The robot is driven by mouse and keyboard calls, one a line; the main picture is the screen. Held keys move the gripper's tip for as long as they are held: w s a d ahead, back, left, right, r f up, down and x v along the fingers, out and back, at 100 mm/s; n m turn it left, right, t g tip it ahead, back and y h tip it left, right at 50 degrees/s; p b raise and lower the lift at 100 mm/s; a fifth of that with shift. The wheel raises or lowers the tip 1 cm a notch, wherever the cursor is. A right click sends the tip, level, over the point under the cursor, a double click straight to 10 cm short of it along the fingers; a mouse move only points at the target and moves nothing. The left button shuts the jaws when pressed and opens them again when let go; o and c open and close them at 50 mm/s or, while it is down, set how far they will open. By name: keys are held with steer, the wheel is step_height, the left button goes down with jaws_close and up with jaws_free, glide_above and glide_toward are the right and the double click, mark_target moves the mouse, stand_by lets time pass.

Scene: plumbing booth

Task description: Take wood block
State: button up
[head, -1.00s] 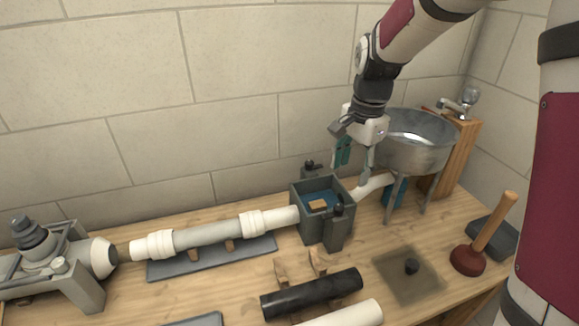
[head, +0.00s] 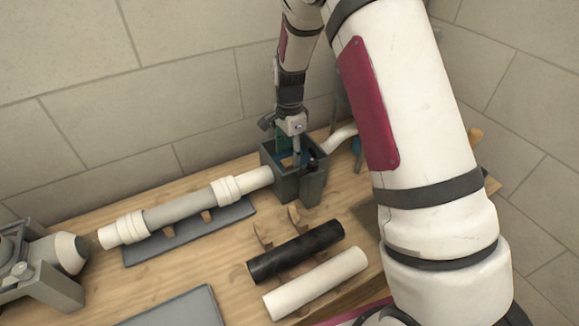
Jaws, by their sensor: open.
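The wood block (head: 286,162) is a small tan piece inside the dark grey open-topped box (head: 290,187), which has blue in its interior. Only part of the block shows between my fingers. My gripper (head: 290,155) points down into the top of the box, with its fingers apart around or just above the block. I cannot tell whether the fingers touch it. The lower fingertips are partly hidden by the box.
A white and grey pipe (head: 185,207) runs into the box's left side. A black pipe (head: 295,252) and a white pipe (head: 316,284) lie in front. A grey machine (head: 40,270) stands at the left. My arm hides the right of the bench.

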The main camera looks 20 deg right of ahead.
mark_target(290, 161)
steer(key=shift+d+f+p, duration=0.1)
steer(key=shift+f+p, duration=0.2)
steer(key=shift+f, duration=2.45)
jaws_close()
